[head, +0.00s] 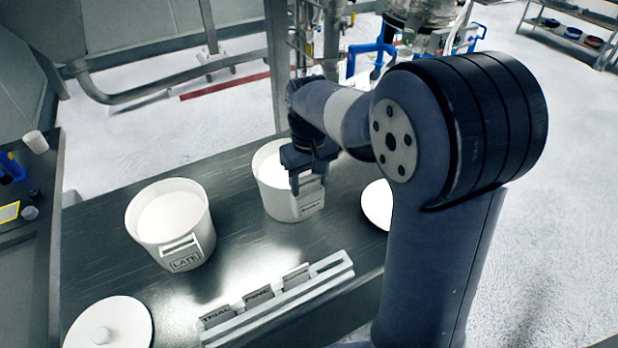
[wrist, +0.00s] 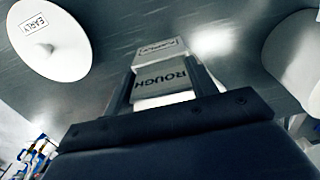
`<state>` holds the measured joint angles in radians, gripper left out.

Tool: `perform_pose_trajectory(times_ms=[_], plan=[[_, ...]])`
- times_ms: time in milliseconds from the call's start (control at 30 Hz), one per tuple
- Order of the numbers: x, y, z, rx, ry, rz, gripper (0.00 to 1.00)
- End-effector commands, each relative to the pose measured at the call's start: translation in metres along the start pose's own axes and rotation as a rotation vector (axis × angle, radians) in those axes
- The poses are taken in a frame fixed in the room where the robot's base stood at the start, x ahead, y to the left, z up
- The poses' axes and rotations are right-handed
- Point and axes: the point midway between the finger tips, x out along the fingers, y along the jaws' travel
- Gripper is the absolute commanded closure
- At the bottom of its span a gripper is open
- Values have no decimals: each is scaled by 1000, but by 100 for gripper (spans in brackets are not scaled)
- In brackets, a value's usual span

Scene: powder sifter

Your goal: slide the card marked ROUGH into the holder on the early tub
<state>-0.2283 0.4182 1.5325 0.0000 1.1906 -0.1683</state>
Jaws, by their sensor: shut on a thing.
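The early tub (head: 275,203) is an open white tub at the middle of the bench. A label (head: 312,206) is on its front; in the wrist view the EARLY label (wrist: 160,48) lies just beyond the card. My gripper (head: 308,184) is at the tub's front, above that label. In the wrist view my gripper (wrist: 165,76) is shut on the grey card marked ROUGH (wrist: 163,82), its lettering facing the camera. The card is in line with the tub's front; whether its edge is inside the holder I cannot tell. My fingers hide most of the holder.
The LATE tub (head: 145,225) with its empty-looking white holder stands to the left. A rack (head: 330,272) with cards marked TRIAL, FINE and one unreadable lies at the front. White lids lie at front left (head: 108,328) and right (head: 377,203); the right one reads EARLY in the wrist view (wrist: 60,55).

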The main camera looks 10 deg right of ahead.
Motion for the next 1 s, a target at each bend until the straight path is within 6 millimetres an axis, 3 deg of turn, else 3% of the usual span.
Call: perform_pose_trajectory(times_ms=[333, 367, 667, 1000], plan=[[8, 0, 0, 0, 0, 0, 68], [7, 0, 0, 0, 0, 0, 44], [7, 0, 0, 0, 0, 0, 21], [-1, 0, 0, 0, 1, 0, 21]])
